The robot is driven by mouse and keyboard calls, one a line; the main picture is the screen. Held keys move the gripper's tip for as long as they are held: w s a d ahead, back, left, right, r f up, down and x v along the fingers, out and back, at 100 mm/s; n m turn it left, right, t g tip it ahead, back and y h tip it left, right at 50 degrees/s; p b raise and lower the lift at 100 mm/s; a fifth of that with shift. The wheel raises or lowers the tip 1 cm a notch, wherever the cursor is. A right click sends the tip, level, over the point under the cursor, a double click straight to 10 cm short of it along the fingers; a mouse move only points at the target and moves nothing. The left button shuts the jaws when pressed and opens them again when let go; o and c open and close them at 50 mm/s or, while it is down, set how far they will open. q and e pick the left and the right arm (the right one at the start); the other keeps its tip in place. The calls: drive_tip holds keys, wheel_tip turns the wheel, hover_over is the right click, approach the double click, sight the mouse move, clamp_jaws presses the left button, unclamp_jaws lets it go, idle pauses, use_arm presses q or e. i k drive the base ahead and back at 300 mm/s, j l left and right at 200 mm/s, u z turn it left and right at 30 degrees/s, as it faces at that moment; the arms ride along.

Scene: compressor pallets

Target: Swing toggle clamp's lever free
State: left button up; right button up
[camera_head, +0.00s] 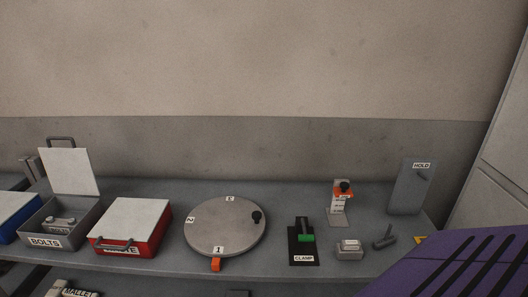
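The toggle clamp (304,257) sits on the bench right of centre, on a black plate labelled CLAMP. Its green part (307,238) lies across the plate, and a dark lever-like part (303,224) stands up behind it. The clamp is small here, so I cannot tell exactly how its lever sits. Neither of my grippers shows in the head view, and nothing of mine is seen touching the clamp.
A round numbered turntable (225,225) is left of the clamp. A red case (154,238) and an open BOLTS box (75,242) stand farther left. A small grey block (349,254), an orange-topped stand (340,218) and a HOLD panel (408,193) are right. A purple slotted panel (460,262) covers the lower right.

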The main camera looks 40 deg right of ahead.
sight(305, 238)
drive_tip(key=z, duration=1.1)
